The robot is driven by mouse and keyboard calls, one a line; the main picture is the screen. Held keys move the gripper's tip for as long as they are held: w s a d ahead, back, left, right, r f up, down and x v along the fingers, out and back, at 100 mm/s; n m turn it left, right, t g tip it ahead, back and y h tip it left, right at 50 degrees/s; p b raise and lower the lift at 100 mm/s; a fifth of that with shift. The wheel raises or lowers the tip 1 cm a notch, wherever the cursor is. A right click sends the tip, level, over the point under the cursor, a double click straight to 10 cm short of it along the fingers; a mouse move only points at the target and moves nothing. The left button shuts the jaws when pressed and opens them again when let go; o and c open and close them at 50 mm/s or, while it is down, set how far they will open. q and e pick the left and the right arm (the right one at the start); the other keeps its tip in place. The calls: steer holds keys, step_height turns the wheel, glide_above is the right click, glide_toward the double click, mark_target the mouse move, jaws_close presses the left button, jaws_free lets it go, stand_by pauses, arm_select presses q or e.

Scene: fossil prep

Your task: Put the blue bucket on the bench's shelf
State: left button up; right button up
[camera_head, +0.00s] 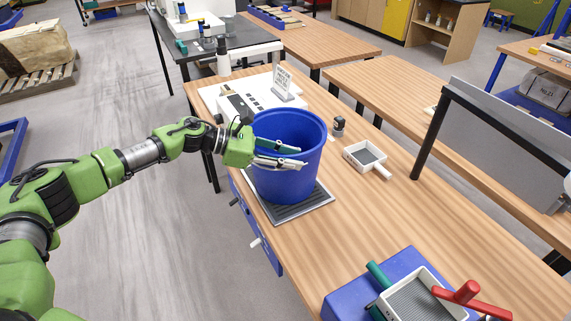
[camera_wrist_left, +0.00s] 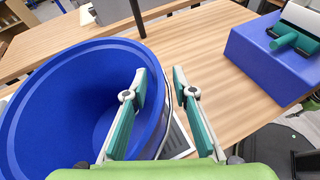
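The blue bucket (camera_head: 285,185) stands upright on a dark ridged mat (camera_head: 312,207) at the left edge of the wooden bench (camera_head: 345,215). It is open-topped, and no contents show. My left gripper (camera_head: 300,157) is at the bucket's near rim. Its fingers are apart, one over the opening and one outside the wall. In the left wrist view the rim of the bucket (camera_wrist_left: 60,75) passes between the fingertips of the left gripper (camera_wrist_left: 160,78), with a visible gap. I cannot tell which shelf is the bench's. My right gripper is not in view.
A white device (camera_head: 262,98) with a sign stands behind the bucket. A small white tray (camera_head: 364,157) and a dark jar (camera_head: 338,125) lie to its right. A blue block (camera_head: 345,292) with tools sits at the front. Bench surface between is clear.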

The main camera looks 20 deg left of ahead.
arm_select(q)
steer(key=shift+a, duration=0.1)
jaws_close()
steer(key=shift+r, duration=0.1)
